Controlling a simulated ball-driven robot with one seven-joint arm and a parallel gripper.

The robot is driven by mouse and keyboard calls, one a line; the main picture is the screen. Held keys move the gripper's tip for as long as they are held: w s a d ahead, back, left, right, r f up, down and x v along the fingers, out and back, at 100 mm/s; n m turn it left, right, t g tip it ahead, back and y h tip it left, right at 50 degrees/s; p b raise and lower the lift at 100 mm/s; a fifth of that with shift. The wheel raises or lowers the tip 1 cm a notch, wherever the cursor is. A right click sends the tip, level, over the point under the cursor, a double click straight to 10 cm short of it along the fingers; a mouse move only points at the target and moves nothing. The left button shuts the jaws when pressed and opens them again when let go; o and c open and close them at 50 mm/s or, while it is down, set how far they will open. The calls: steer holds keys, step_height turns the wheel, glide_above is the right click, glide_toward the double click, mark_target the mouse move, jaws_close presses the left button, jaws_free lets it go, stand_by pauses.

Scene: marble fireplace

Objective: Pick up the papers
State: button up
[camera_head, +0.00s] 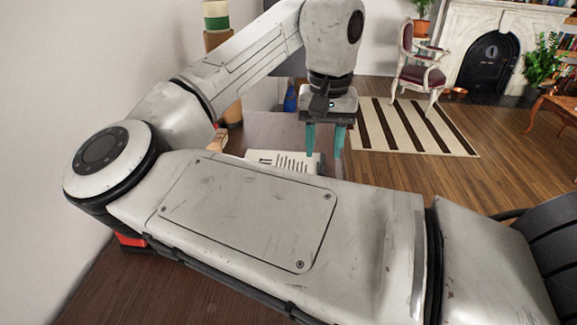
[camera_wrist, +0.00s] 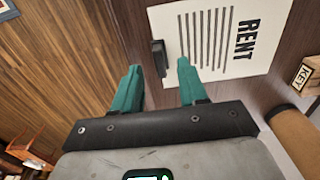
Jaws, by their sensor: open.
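The papers (camera_head: 283,160) lie flat on the brown table (camera_head: 262,128), partly hidden behind my arm in the head view. In the wrist view the papers (camera_wrist: 208,42) are a white sheet with black lines and the word RENT. My gripper (camera_head: 325,154) is open, pointing down, with teal fingers on the right side of the papers.
A small dark object (camera_wrist: 158,58) sits at the papers' left edge. A wooden block marked KEY (camera_wrist: 303,76) and a brown cylinder (camera_wrist: 297,138) stand to the right. A blue bottle (camera_head: 290,98) is behind the table. A striped rug (camera_head: 410,128) and chair (camera_head: 415,68) are beyond.

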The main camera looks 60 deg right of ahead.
mark_target(316, 164)
steer(key=shift+f, duration=1.4)
jaws_close()
